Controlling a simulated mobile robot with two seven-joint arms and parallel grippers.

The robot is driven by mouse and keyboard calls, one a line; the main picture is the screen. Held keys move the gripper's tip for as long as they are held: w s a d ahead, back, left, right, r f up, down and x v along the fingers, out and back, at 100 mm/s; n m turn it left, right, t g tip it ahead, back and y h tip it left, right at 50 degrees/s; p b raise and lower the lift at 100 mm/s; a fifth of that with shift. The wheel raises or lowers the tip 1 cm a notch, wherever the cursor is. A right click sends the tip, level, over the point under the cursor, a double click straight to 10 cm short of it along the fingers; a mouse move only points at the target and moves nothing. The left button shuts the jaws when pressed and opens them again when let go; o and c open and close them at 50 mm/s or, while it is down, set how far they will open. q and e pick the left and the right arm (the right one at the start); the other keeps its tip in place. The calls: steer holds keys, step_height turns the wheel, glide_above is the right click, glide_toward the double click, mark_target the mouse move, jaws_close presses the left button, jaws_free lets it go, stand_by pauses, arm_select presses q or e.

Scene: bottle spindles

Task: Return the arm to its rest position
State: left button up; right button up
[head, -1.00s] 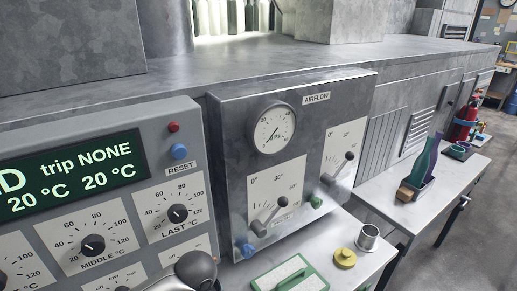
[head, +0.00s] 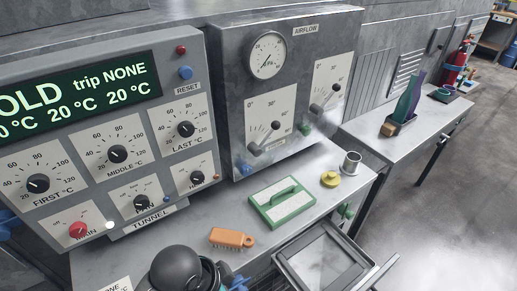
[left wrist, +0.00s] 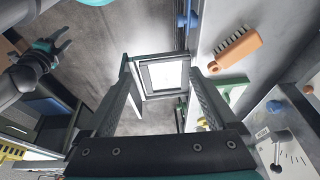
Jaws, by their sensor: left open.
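My left gripper (left wrist: 160,72) shows in the left wrist view, with its two dark fingers spread apart and nothing between them. Beyond its fingertips is a metal-framed tray with a bright inner face (left wrist: 165,75). In the head view, a dark rounded link of my arm (head: 176,268) is at the bottom edge, in front of the bench; the gripper fingers are hidden there. At the upper left of the left wrist view, a grey arm ends in a dark and teal claw-like part (left wrist: 42,58), probably my right gripper; its jaws are too small to read.
An orange brush (head: 232,237) and a green-framed block (head: 282,203) lie on the bench. A yellow knob-like piece (head: 330,179) and a metal cup (head: 351,162) stand near its right edge. An open metal tray (head: 325,262) juts out below. The control panel (head: 95,140) stands behind.

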arm_select(q)
steer(key=s+a+r+n+t+y, duration=0.1)
steer(key=s+a+r+n+y, duration=0.15)
steer(key=s+a+n, duration=0.6)
step_height(320, 180, down, 28)
steer(key=a+g+b, duration=0.1)
steer(key=a+b, duration=0.1)
steer(key=b, duration=0.5)
steer(key=s+a+f+b, duration=0.1)
steer(key=s+f+b, duration=0.2)
steer(key=s+f, duration=0.5)
steer(key=s+a+f+g+b, duration=0.1)
steer(key=s+f+b, duration=0.2)
steer(key=s+f, duration=0.4)
step_height(320, 180, down, 7)
steer(key=shift+s+a+r, duration=0.1)
steer(key=shift+s+a, duration=0.05)
steer(key=shift+s, duration=0.2)
arm_select(e)
step_height(320, 180, down, 14)
steer(key=s, duration=0.1)
steer(key=shift+s+r, duration=0.25)
arm_select(q)
steer(key=shift+o, duration=0.3)
steer(key=shift+n+y, duration=0.25)
